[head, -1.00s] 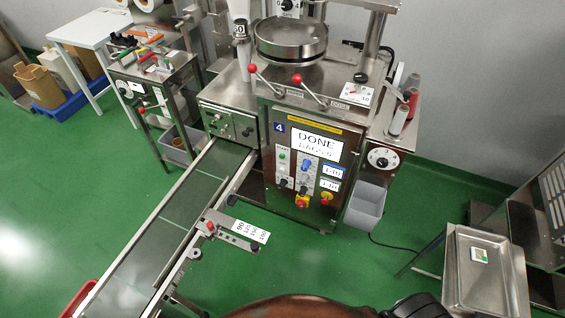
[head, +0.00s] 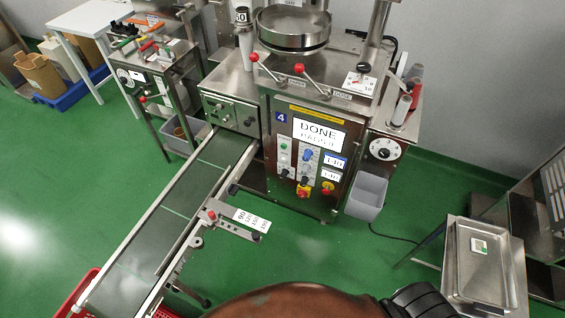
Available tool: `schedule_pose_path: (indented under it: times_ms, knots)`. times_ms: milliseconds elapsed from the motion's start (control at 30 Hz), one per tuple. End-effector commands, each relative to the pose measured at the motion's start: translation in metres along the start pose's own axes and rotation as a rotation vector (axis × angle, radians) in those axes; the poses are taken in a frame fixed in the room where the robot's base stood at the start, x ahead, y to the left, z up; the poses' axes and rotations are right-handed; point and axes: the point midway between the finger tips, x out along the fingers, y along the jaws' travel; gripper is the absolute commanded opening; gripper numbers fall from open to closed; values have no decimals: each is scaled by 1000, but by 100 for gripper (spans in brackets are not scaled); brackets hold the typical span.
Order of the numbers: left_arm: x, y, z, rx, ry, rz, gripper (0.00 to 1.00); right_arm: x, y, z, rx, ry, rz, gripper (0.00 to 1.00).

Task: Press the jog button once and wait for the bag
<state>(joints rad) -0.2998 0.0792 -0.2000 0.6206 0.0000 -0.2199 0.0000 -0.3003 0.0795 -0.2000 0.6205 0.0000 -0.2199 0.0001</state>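The packing machine (head: 330,210) stands in the centre, marked 4. Its display (head: 318,133) reads DONE, with a blurred second line. The small lettering is too blurred to tell which control is the jog button. The conveyor (head: 170,215) runs from the machine toward the lower left; no bag shows on its visible belt. Neither gripper is in view.
A red crate (head: 90,290) stands by the conveyor's lower end. A slide stop with a scale (head: 238,220) juts from its right side. A steel tray (head: 484,265) with a small packet (head: 480,246) is at right. Green floor is open in front.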

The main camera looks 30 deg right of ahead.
Motion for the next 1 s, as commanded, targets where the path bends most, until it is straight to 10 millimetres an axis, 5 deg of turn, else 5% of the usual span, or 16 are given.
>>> schedule_pose_path:
  times_ms: [267,1000]
  knots:
    - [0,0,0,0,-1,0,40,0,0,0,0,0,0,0]
    - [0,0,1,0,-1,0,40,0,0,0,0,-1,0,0]
